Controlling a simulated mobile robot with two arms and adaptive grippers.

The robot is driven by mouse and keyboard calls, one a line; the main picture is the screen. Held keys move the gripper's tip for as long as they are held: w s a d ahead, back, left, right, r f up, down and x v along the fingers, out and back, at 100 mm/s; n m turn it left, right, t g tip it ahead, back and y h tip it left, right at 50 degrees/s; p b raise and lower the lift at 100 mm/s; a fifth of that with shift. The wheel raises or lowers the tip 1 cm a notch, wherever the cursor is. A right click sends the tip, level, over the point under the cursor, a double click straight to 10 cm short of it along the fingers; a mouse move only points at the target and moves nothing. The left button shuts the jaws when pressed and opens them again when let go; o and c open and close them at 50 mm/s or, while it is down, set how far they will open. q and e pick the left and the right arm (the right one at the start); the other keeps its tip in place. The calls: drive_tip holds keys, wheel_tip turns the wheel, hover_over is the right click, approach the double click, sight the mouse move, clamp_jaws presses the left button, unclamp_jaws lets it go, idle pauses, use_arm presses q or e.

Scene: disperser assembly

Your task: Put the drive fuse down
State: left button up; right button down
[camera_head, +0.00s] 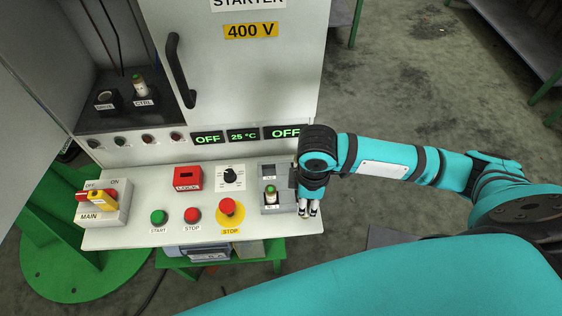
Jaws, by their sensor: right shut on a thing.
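My right gripper (309,208) comes in from the right and points down at the right edge of the sloped panel. It is shut on the drive fuse, which my fingers mostly hide; I cannot tell whether it touches the panel. Just left of the gripper is a grey two-place holder (283,208). A fuse with a green top (270,191) stands upright in its lower place; the upper place looks empty. In the open cabinet, the drive socket (106,99) looks empty and dark. A green-topped control fuse (139,86) stands beside it. My left gripper is not in view.
The panel carries a red and yellow main switch (102,198), start button (158,217), stop button (192,215), red emergency stop (228,208), red lock box (187,178) and a rotary knob (231,176). The cabinet door (240,85) with its handle rises behind. Displays read OFF and 25 °C.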

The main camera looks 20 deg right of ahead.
drive_tip(key=w, duration=0.2)
drive_tip(key=w+a, duration=0.1)
drive_tip(key=w, duration=0.1)
drive_tip(key=w+a, duration=0.1)
drive_tip(key=w, duration=0.1)
drive_tip(key=shift+w+r, duration=0.15)
drive_tip(key=shift+w, duration=0.25)
drive_tip(key=shift+w+a+f+p, duration=0.3)
drive_tip(key=shift+w+f, duration=0.25)
drive_tip(key=shift+w, duration=1.1)
drive_tip(key=shift+w+a+f+p, duration=0.25)
drive_tip(key=shift+w+f, duration=0.3)
drive_tip(key=shift+w, duration=1.05)
drive_tip(key=shift+w+a+f+p, duration=0.2)
drive_tip(key=shift+w+a+f, duration=0.25)
drive_tip(key=shift+w, duration=1.2)
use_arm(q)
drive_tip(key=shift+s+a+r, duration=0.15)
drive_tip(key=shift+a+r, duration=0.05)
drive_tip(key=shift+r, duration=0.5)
use_arm(e)
drive_tip(key=shift+w+f, duration=0.1)
drive_tip(key=shift+f, duration=0.2)
drive_tip(key=shift+f, duration=0.1)
drive_tip(key=c, duration=1)
unclamp_jaws()
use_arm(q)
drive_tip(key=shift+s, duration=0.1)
